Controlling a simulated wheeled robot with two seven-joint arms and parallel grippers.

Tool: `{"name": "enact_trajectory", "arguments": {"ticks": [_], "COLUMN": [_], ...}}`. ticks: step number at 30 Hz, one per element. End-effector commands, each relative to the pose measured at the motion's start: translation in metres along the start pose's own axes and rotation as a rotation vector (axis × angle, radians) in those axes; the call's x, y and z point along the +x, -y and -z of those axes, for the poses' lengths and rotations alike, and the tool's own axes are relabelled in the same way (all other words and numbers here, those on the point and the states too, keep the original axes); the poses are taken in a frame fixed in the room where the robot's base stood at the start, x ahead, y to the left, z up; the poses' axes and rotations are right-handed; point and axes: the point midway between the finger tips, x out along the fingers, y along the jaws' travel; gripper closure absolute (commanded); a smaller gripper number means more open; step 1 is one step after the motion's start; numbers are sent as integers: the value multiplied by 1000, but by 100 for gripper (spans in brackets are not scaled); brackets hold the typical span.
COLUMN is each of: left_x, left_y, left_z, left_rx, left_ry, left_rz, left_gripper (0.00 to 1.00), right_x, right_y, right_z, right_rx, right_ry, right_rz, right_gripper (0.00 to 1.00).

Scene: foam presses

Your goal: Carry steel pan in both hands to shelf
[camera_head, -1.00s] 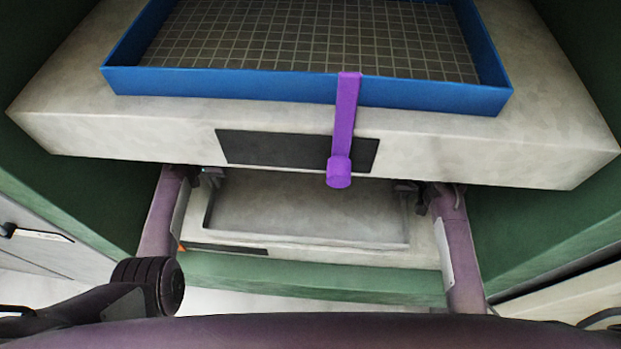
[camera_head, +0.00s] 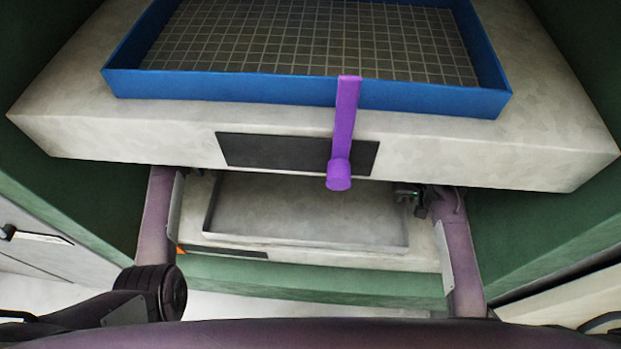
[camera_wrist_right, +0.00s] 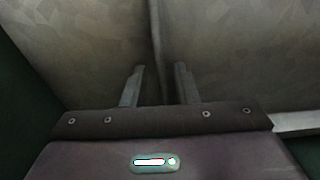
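The steel pan (camera_head: 310,240) is a grey, shallow rectangular thing with a raised rim, low in the head view beneath the overhanging press body. Its far side is hidden. My right gripper (camera_head: 408,195) is at its right side. In the right wrist view, the fingers of my right gripper (camera_wrist_right: 158,85) stand apart, with a thin upright edge, apparently the pan's wall, between them and a gap on each side. My left gripper (camera_head: 195,172) shows only as a small dark bit by the pan's left side, mostly hidden by the overhang. No shelf can be identified for certain.
A pale press body (camera_head: 480,150) overhangs the pan, with a blue gridded tray (camera_head: 220,85) on top. A purple lever (camera_head: 342,130) hangs down its front. Green panels (camera_head: 540,230) stand on both sides. A pale floor strip (camera_head: 250,302) shows below.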

Motion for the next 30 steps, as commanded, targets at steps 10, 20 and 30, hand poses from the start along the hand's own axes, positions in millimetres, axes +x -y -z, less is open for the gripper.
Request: {"name": "enact_trajectory", "arguments": {"ticks": [10,20,30], "left_x": [-6,-6,-6], "left_y": [0,0,0], "left_z": [0,0,0], "left_rx": [1,1,0], "left_ry": [1,0,0], "left_rz": [-1,-1,0], "left_gripper": [73,73,73], "right_x": [-43,-74,-75], "right_y": [0,0,0], "right_z": [1,0,0], "right_rx": [1,0,0], "right_ry": [-4,0,0], "right_rz": [1,0,0], "right_gripper": [73,73,73]}}
